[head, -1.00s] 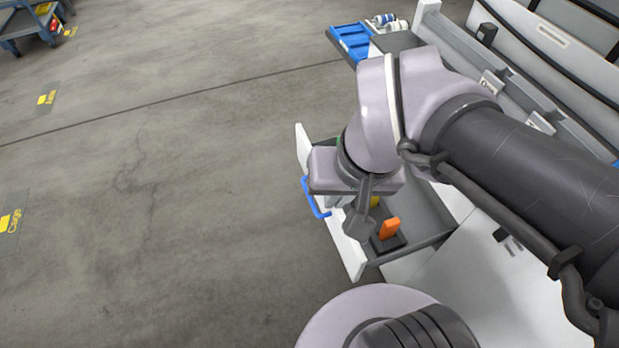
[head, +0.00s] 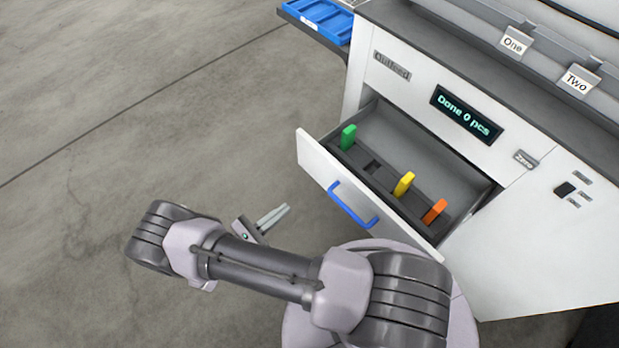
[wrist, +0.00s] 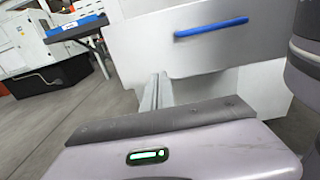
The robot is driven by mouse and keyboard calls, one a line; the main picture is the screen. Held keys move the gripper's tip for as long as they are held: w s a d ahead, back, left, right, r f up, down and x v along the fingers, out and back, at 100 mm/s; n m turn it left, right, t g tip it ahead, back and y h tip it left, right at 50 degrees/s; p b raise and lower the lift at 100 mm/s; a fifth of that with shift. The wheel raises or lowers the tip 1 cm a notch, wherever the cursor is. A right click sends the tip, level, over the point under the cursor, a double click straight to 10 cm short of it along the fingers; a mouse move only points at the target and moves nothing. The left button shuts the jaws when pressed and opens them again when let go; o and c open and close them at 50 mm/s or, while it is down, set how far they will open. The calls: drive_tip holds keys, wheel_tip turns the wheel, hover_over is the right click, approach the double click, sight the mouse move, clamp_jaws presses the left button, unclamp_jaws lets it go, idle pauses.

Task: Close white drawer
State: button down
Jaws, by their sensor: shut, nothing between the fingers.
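The white drawer (head: 322,177) is pulled out of the white cabinet in the head view. Its blue handle (head: 352,205) is on the front panel. Inside stand a green piece (head: 348,137), a yellow piece (head: 404,184) and an orange piece (head: 435,211) in a dark holder. My gripper (head: 283,211) is shut and empty, in front of the drawer and left of the handle, apart from the panel. In the wrist view the drawer front (wrist: 255,55) with its blue handle (wrist: 211,27) is beyond my closed fingers (wrist: 157,85), up and to the right.
The cabinet has an "Outfeed" label (head: 391,66) and a display reading "Done 0 pcs" (head: 466,114). A blue tray (head: 322,18) sits on a dark shelf at the top. Open concrete floor (head: 130,110) lies to the left of the drawer.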

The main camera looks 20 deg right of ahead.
sight(325, 178)
drive_tip(key=b+x, duration=0.2)
drive_tip(key=x, duration=1.1)
drive_tip(key=shift+s+d, duration=0.1)
drive_tip(key=shift+d, duration=0.05)
